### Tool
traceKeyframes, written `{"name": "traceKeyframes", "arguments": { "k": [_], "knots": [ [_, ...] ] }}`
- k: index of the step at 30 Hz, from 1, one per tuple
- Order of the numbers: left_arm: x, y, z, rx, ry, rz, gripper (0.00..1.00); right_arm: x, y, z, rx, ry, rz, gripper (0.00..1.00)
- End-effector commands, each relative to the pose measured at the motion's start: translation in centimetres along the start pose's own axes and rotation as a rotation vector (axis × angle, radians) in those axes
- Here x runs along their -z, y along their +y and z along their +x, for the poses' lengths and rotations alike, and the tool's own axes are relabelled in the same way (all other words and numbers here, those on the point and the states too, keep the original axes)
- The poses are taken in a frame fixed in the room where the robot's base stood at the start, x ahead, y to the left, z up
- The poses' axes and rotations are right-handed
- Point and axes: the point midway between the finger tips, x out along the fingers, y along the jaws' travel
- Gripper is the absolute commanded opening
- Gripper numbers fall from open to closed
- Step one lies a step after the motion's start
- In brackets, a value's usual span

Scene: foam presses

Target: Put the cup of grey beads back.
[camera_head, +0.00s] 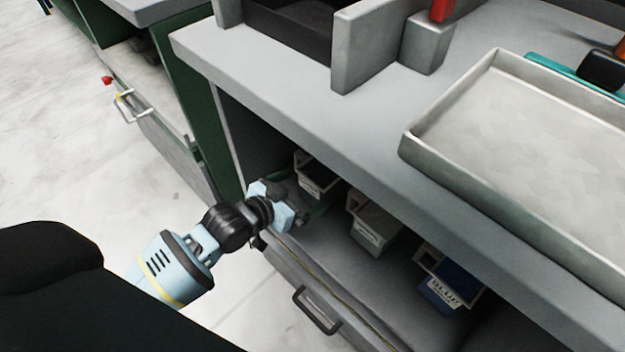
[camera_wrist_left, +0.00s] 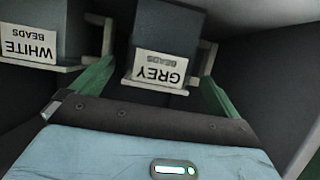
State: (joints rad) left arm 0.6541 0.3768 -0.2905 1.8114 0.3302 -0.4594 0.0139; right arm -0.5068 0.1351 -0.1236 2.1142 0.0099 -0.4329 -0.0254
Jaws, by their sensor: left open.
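The cup of grey beads (camera_wrist_left: 168,32) shows upside down in the left wrist view as a dark block above a white label reading GREY BEADS (camera_wrist_left: 160,70). It sits in a small pale holder (camera_wrist_left: 207,58) on the shelf under the counter. In the head view, the leftmost holder (camera_head: 318,172) is partly hidden by my left gripper (camera_head: 302,197). My left gripper's green fingers (camera_wrist_left: 158,85) are open, one on each side of the grey label. I cannot tell whether they touch anything. My right gripper is not in view.
A holder labelled WHITE BEADS (camera_wrist_left: 28,48) is beside the grey one, and a blue cup (camera_head: 455,278) stands farther right. The counter edge (camera_head: 290,130) overhangs the shelf. A metal tray (camera_head: 412,146) lies on top. A drawer handle (camera_head: 316,312) sticks out below.

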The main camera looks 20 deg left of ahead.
Motion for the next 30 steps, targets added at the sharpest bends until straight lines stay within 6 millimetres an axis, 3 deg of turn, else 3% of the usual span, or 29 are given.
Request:
{"name": "traceKeyframes", "arguments": {
  "k": [3,9,23,26,30],
  "knots": [
    [0.2,0.0,-2.2,0.000,0.000,0.002,1.00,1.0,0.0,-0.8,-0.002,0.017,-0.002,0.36],
    [0.1,0.0,-4.1,0.000,-0.001,0.001,1.00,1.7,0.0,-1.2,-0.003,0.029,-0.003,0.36],
    [0.0,0.1,-4.7,0.000,-0.003,-0.001,1.00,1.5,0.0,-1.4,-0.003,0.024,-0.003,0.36],
    [0.1,0.5,-5.7,0.002,-0.014,-0.005,1.00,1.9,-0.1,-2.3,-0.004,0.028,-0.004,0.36],
    [0.1,1.8,-8.7,0.006,-0.052,-0.023,1.00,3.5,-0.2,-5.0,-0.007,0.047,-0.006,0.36]
  ]
}}
